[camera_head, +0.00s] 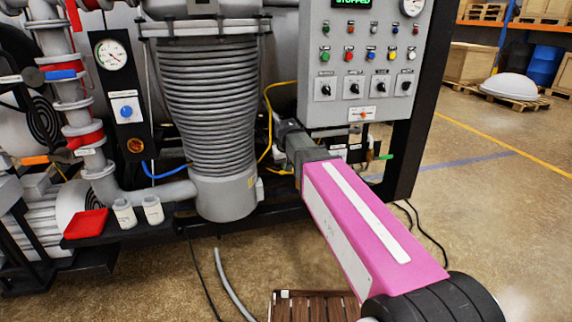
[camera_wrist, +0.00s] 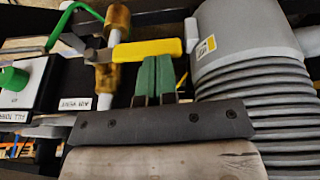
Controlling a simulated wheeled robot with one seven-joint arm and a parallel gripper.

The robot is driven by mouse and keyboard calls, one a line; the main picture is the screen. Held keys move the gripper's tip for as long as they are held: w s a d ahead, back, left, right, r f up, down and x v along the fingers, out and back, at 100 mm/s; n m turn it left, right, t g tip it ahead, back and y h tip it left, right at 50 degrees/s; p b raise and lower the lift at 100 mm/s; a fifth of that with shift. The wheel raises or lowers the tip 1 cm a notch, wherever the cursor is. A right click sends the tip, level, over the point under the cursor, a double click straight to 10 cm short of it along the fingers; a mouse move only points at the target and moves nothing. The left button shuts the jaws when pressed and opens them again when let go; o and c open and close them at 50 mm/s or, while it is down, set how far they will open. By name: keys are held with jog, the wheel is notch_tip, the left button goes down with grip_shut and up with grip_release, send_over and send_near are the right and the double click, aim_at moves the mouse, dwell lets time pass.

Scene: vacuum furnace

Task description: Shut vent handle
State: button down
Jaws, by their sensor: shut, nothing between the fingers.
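A yellow lever handle (camera_wrist: 148,50) sits on a brass valve (camera_wrist: 106,75) in the wrist view, crosswise to the valve's upright body. A green lever handle (camera_wrist: 75,22) is up and to its left; its green also shows in the head view (camera_head: 384,157). In the head view my gripper (camera_head: 284,130) is partly hidden near the cabinet.
A ribbed grey column (camera_wrist: 255,90) stands close to the right of my fingers; it also shows in the head view (camera_head: 210,100). The control cabinet (camera_head: 365,60) is above my arm. A green knob (camera_wrist: 14,78) is at left. Open floor (camera_head: 480,190) lies to the right.

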jog(key=shift+r, duration=0.1)
jog(key=shift+r, duration=0.7)
jog(key=shift+r, duration=0.1)
